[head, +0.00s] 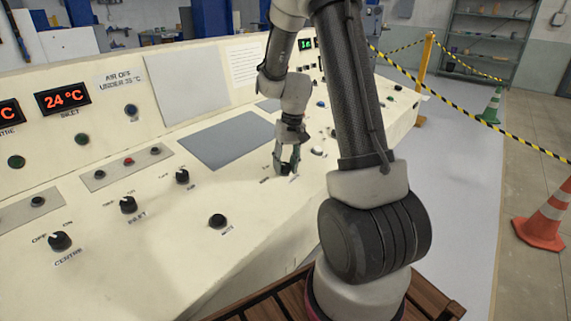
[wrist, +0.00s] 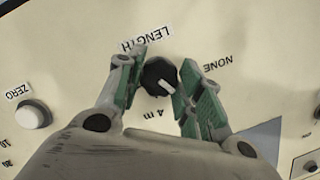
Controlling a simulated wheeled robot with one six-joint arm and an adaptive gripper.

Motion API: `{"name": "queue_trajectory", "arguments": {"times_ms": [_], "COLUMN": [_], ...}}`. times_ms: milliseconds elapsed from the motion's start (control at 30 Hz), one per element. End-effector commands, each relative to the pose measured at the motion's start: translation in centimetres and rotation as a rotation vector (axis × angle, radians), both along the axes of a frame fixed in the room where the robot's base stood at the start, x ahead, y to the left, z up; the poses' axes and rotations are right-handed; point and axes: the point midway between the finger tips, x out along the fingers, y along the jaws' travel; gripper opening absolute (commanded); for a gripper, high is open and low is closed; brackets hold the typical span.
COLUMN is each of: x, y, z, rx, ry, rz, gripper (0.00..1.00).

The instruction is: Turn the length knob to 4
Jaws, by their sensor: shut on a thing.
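The length knob (wrist: 157,76) is black and round with a white pointer mark, between the fingers of my gripper (wrist: 160,88) in the wrist view. The gripper is shut on it. The pointer slants toward the lower right in that view, between the "4 m" label (wrist: 157,112) and the "NONE" label (wrist: 217,66). The "LENGTH" label (wrist: 146,39) appears upside down above the knob. In the head view, my gripper (head: 287,170) reaches down to the sloping cream panel, and its fingers largely hide the knob.
A white "ZERO" button (wrist: 32,115) is left of my gripper in the wrist view. In the head view, other black knobs (head: 128,205) stand on the cream console (head: 150,265). A grey plate (head: 225,140) lies behind-left of the gripper.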

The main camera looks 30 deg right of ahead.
Motion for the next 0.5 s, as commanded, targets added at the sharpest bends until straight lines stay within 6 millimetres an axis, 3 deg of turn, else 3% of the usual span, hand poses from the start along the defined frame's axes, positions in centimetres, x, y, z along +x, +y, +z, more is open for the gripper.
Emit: {"name": "queue_trajectory", "arguments": {"times_ms": [500], "x": [0.01], "y": [-0.16], "z": [0.03], "rx": [0.104], "ry": [0.037], "rz": [-0.477], "gripper": [0.12]}}
